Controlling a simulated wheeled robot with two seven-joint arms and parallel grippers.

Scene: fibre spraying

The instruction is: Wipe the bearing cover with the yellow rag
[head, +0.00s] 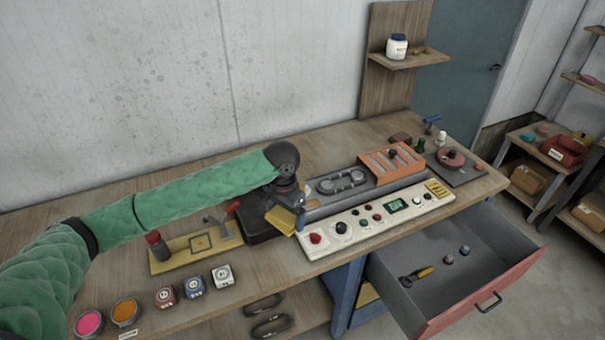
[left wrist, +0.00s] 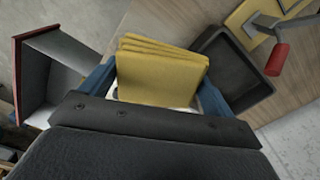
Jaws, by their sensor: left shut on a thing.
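My left gripper (head: 290,207) is shut on the folded yellow rag (head: 281,219) above the workbench, beside the left end of the control panel. In the left wrist view the rag (left wrist: 160,70) sits between the blue fingers, its folded layers showing. A black open tray (head: 262,226) lies just left of and below the gripper and is partly hidden by it. I cannot tell for sure which part is the bearing cover; a grey part with a looped shape (head: 342,182) lies on the bench behind the panel. My right gripper is not in view.
The control panel (head: 375,217) has knobs and buttons. A yellow plate (head: 190,250) with a red-handled clamp stands left of the tray. An open drawer (head: 487,304) juts out at the front right.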

